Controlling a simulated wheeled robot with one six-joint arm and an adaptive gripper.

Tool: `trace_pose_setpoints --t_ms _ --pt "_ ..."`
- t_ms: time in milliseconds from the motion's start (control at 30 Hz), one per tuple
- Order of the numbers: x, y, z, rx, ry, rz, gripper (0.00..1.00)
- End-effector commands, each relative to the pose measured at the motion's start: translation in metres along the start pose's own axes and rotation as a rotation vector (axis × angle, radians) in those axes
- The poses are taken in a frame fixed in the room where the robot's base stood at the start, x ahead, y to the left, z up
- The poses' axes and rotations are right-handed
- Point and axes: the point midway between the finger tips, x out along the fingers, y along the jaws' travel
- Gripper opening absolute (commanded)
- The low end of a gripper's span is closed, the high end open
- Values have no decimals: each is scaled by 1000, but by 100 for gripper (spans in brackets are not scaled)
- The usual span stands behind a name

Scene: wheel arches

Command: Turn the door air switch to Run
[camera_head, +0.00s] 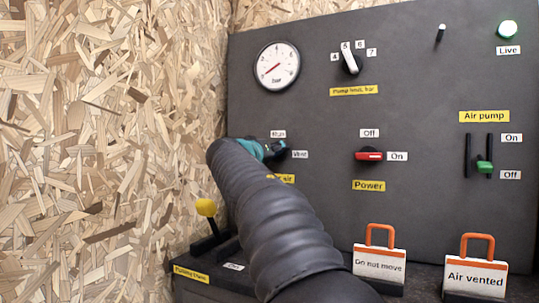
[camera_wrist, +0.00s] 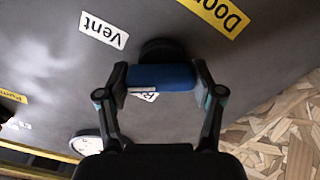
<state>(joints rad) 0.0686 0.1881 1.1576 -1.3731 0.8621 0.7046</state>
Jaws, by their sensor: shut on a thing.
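The door air switch is a blue knob (camera_wrist: 162,76) on a dark panel. In the wrist view my gripper (camera_wrist: 162,78) is shut on it, one finger at each end of the blue bar. A "Vent" label (camera_wrist: 103,29) and a partly hidden white label (camera_wrist: 143,95) lie beside the knob. In the head view my gripper (camera_head: 275,151) is at the switch and my arm hides most of it. The "Run" label (camera_head: 278,133) is above it and "Vent" to its right. I cannot tell which label the knob points at.
A chipboard wall (camera_head: 90,140) stands close on the left. A yellow-knobbed lever (camera_head: 206,208) is left of my arm. A red power switch (camera_head: 369,155), a green pump slider (camera_head: 485,167) and two orange-handled signs (camera_head: 380,262) (camera_head: 476,272) are to the right.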

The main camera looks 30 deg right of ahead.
Motion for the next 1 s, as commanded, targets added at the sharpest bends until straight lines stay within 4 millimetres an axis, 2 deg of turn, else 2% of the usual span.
trace_pose_setpoints --t_ms 700,1000 --pt "1 2 -2 -675 -3 5 32" --pt "1 2 -2 -888 -4 5 32"
